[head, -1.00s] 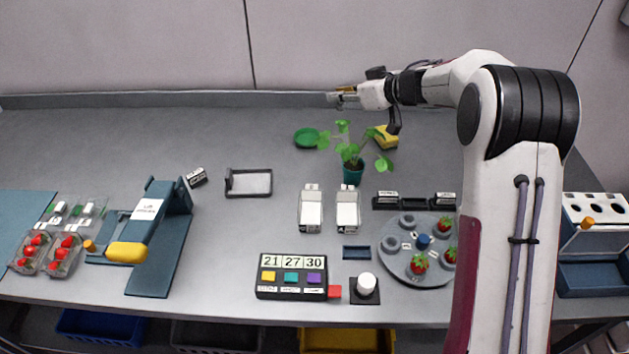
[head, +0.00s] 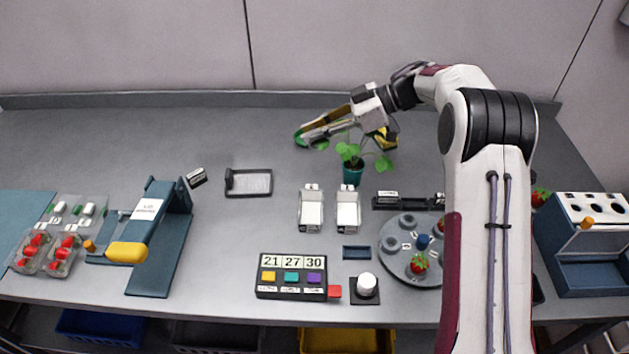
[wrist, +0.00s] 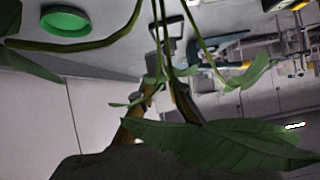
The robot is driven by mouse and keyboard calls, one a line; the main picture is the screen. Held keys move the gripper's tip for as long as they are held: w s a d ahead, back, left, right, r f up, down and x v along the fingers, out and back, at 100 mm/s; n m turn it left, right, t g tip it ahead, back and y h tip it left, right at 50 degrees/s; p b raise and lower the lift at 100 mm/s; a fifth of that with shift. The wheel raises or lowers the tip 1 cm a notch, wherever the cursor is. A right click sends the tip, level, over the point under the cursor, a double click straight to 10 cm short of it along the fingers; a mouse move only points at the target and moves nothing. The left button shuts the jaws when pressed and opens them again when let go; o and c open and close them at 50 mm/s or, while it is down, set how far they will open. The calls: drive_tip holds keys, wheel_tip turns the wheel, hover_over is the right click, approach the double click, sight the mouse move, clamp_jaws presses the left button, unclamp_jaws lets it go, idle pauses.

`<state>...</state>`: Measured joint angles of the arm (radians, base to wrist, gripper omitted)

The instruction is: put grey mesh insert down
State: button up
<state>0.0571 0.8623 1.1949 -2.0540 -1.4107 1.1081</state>
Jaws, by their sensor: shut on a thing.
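My gripper (head: 310,136) is at the back of the table, just above the green round dish (head: 299,138) and to the left of the potted plant's top. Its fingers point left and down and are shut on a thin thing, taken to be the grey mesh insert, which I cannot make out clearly. In the wrist view the fingers (wrist: 155,92) are largely hidden behind green leaves and stems, so the held thing is hidden there too. The green dish (wrist: 65,20) shows at the upper left of that view.
The potted plant (head: 352,172) stands close below my arm, with a yellow block (head: 388,137) behind it. A dark-framed tray (head: 232,191) lies forward and left of the gripper. Two white holders (head: 311,212) stand in front. The back left of the table is clear.

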drive_tip(key=shift+s+d+f, duration=0.1)
drive_tip(key=shift+s, duration=0.75)
drive_tip(key=shift+f, duration=0.1)
drive_tip(key=shift+f, duration=3.05)
drive_tip(key=shift+f, duration=0.1)
drive_tip(key=shift+f, duration=1.75)
drive_tip(key=shift+f, duration=0.2)
drive_tip(key=o, duration=0.7)
